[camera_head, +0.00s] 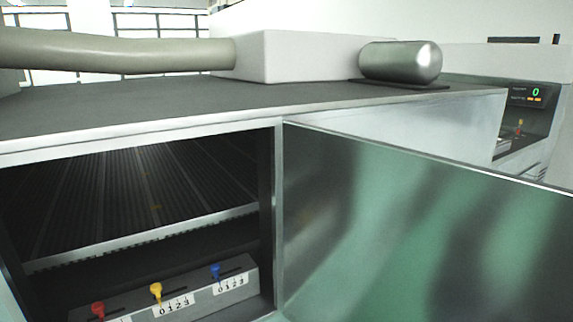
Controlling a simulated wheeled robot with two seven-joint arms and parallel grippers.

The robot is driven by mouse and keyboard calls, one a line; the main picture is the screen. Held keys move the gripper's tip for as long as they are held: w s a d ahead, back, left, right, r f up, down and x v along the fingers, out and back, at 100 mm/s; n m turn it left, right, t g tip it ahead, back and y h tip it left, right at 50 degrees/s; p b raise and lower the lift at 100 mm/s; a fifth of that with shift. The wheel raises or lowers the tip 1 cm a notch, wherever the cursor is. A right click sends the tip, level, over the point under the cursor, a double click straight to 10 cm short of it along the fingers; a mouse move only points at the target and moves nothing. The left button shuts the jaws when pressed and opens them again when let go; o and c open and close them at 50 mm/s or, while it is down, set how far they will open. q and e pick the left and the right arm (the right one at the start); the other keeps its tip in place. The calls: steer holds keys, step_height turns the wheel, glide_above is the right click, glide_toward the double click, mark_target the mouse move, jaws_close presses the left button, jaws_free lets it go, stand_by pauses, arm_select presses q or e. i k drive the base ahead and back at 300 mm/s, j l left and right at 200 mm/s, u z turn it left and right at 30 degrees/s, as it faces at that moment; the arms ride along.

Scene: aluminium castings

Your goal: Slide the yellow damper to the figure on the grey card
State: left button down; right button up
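The yellow damper (156,290) is a small knob on a grey slotted panel (205,287) low inside the open cabinet. A white label (174,305) printed 0 1 2 3 lies just below it. The yellow knob stands near the left, 0 end of that label; its exact setting is too small to tell. I cannot make out a grey card with a figure in this view. Neither of my grippers is in view.
A red knob (98,309) and a blue knob (215,270) flank the yellow one. An open metal door (420,235) fills the lower right. A ribbed shelf (140,195) lies above the panel. A metal cylinder (400,62) and a green-lit display (530,93) stand behind.

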mark_target(156, 288)
steer(key=u, duration=1.35)
